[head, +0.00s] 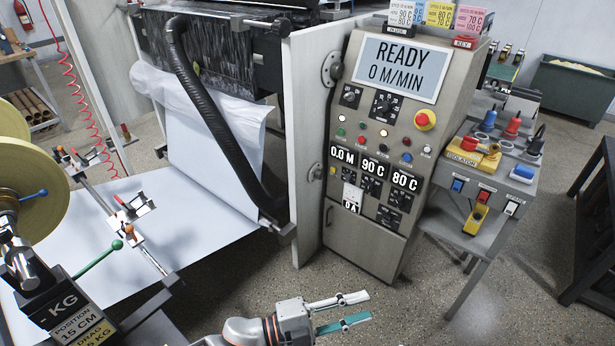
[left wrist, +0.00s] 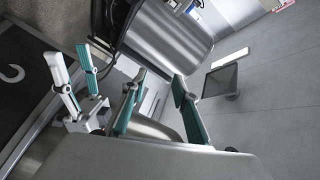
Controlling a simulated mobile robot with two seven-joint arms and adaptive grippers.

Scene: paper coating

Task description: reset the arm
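My left gripper (head: 343,311) is at the bottom middle of the head view, in front of the control cabinet and apart from it. Its two fingers with teal pads are spread, with nothing between them. In the left wrist view the same fingers (left wrist: 158,103) stand apart and empty above a grey floor. A second gripper, which looks like my right gripper (left wrist: 76,78), shows at the left of the left wrist view. Its two teal-padded fingers are apart with no object between them. The right gripper is not in the head view.
The control cabinet (head: 350,240) reads READY, 0 M/MIN. A side table (head: 465,232) with a yellow isolator box (head: 474,153) stands to its right. White paper web (head: 195,225) and a yellow roll (head: 42,200) are at left.

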